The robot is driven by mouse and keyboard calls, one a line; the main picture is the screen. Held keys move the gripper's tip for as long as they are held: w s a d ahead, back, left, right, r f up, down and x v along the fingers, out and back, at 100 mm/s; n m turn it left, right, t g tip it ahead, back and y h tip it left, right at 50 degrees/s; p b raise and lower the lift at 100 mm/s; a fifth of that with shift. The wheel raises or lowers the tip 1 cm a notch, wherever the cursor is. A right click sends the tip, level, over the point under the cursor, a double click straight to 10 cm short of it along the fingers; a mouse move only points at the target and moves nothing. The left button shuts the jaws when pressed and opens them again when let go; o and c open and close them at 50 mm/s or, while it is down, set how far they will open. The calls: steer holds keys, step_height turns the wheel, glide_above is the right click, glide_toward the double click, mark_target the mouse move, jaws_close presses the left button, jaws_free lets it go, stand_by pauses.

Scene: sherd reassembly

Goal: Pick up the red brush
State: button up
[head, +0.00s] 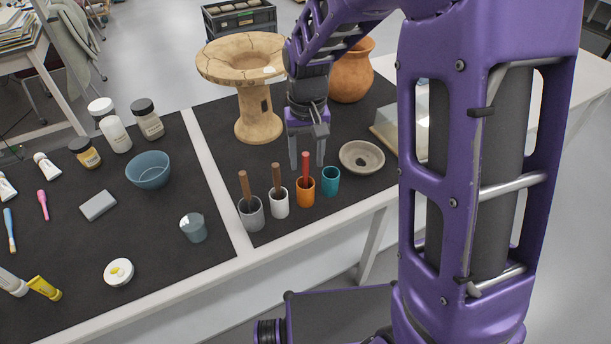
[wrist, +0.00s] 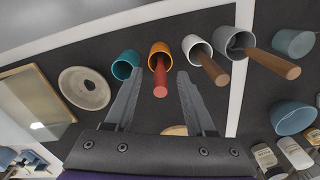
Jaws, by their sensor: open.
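The red brush (head: 305,164) stands handle up in an orange cup (head: 305,194) on the black mat. In the wrist view its red handle (wrist: 160,80) leans out of the orange cup (wrist: 157,48), between my fingers in the picture. My gripper (head: 307,160) is open and empty, its fingers pointing down at the far side of the cups, close to the red handle. In the wrist view the open fingers of my gripper (wrist: 158,90) do not appear to touch the handle. The bristle end is hidden in the cup.
A teal cup (head: 331,180) stands right of the orange one. A white cup (head: 279,202) and a grey cup (head: 251,213), each with a brown-handled brush, stand left. A shallow dish (head: 361,157), a cracked pedestal vessel (head: 257,110) and a clay jar (head: 352,72) are nearby.

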mark_target(306, 174)
steer(key=shift+w+a+f+b, duration=0.1)
steer(key=shift+w+f+b, duration=0.1)
steer(key=shift+f, duration=0.8)
steer(key=shift+w+d+f+b, duration=0.1)
steer(key=shift+f+b, duration=0.1)
steer(key=shift+f, duration=0.75)
steer(key=shift+w+a+f+b, duration=0.1)
steer(key=shift+f+b, duration=0.1)
steer(key=shift+f, duration=0.8)
jaws_close()
